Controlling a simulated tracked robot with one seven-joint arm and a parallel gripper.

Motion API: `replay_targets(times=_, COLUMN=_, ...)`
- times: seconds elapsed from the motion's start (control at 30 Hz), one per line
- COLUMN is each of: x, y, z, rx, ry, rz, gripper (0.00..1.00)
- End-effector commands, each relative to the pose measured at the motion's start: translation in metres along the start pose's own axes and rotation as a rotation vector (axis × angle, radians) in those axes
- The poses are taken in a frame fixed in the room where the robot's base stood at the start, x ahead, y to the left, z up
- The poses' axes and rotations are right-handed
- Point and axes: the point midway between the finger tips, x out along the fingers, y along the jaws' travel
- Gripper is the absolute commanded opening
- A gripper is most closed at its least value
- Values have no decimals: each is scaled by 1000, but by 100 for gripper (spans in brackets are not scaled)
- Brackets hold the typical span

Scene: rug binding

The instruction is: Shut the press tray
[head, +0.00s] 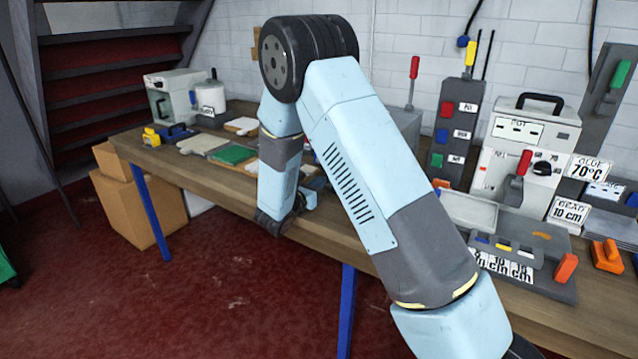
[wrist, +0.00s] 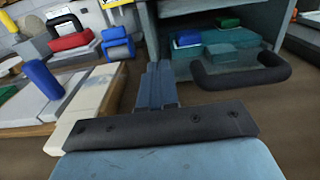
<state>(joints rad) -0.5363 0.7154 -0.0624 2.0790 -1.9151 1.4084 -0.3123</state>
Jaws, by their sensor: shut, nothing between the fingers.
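The press tray (wrist: 230,85) shows in the wrist view as a grey-teal drawer pulled out from an open-fronted grey housing (wrist: 280,35), with a thick black bar handle across its front. A blue block (wrist: 187,38), a green block and a teal block are in or just behind it. My gripper (wrist: 157,75) is shut and empty, just left of the handle and by the tray's left side. I cannot tell whether it touches the tray. In the head view my arm hides the tray and my fingers; a grey box (head: 405,122) shows partly behind the arm.
Left of the gripper in the wrist view are pale boards (wrist: 85,105), a blue cylinder (wrist: 43,79) and a red piece with a black handle (wrist: 70,38). In the head view, a white machine (head: 515,150) and control panel (head: 455,130) crowd the bench's right.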

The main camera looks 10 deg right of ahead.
Motion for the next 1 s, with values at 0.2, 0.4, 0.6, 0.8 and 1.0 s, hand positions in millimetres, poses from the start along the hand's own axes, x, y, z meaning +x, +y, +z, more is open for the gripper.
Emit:
replay_targets(times=0.2, x=-37, y=2, z=0, rx=0, ry=0, rz=-2, gripper=0)
replay_targets(times=0.4, x=-77, y=3, z=-1, rx=-1, ry=1, rz=-1, gripper=0)
replay_targets(times=0.6, x=-104, y=2, z=-1, rx=-1, ry=0, rz=-3, gripper=0)
replay_targets(times=0.8, x=-114, y=1, z=0, rx=-13, ry=3, rz=-4, gripper=0)
replay_targets(times=1.0, x=-106, y=-12, z=6, rx=-200, ry=44, rz=-6, gripper=0)
